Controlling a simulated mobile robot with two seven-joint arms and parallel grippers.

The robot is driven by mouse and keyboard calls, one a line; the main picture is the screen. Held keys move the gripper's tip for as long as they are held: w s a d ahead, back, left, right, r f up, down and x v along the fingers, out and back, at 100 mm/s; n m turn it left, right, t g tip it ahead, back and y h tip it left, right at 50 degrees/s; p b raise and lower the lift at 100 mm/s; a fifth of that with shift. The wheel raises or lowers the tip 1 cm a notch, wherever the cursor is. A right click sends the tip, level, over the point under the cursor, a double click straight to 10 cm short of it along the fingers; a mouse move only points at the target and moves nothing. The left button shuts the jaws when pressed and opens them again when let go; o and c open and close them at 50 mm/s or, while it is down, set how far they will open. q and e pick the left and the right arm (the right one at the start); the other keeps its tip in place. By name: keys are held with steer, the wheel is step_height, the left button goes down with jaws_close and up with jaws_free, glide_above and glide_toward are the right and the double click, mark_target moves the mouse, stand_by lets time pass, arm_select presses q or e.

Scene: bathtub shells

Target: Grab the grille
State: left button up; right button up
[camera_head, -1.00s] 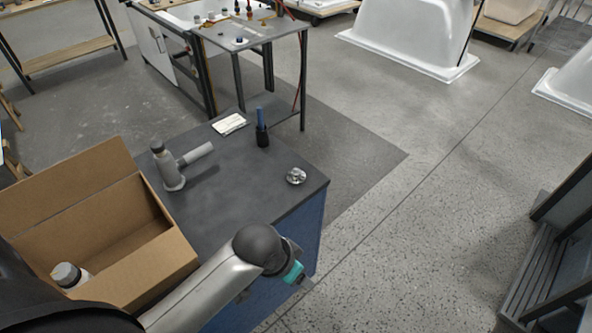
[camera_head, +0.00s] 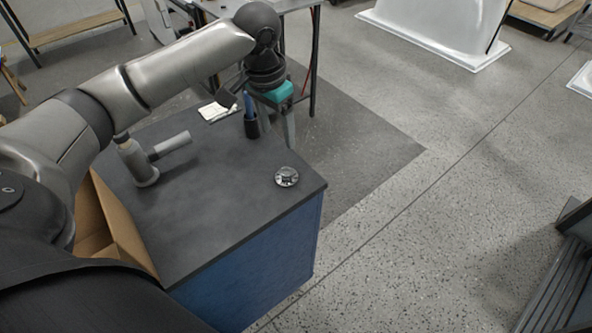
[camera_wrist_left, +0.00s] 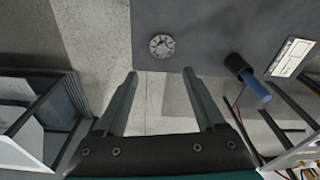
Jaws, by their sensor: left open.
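The grille, a small round silvery metal piece (camera_head: 287,177), lies on the dark worktop (camera_head: 215,215) near its right corner. In the left wrist view the grille (camera_wrist_left: 161,46) shows near the worktop's edge, just beyond and between the fingertips. My left gripper (camera_head: 278,138) has a teal band and points down near the worktop's far edge, behind the grille in the head view. It is open and empty, and apart from the grille. It also shows in the left wrist view (camera_wrist_left: 160,73), with its fingers spread wide. My right gripper is not in view.
A dark cup with a blue item (camera_head: 251,123) and a white card (camera_head: 216,110) lie near the far edge, close to my left gripper. A cardboard box (camera_head: 125,235) is at the left.

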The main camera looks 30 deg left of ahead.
arm_select(q)
steer(key=b, duration=0.2)
glide_above(286, 171)
steer(key=s, duration=0.1)
steer(key=f, duration=0.9)
steer(key=shift+s+a, duration=0.15)
steer(key=shift+s, duration=0.05)
steer(key=shift+f, duration=0.4)
steer(key=f+b, duration=0.1)
steer(key=f, duration=0.1)
steer(key=w+f, duration=0.1)
steer(key=f, duration=0.2)
steer(key=shift+w+b, duration=0.15)
steer(key=shift+b, duration=0.25)
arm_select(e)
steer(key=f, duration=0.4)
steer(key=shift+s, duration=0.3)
arm_select(q)
steer(key=shift+r, duration=0.1)
jaws_close()
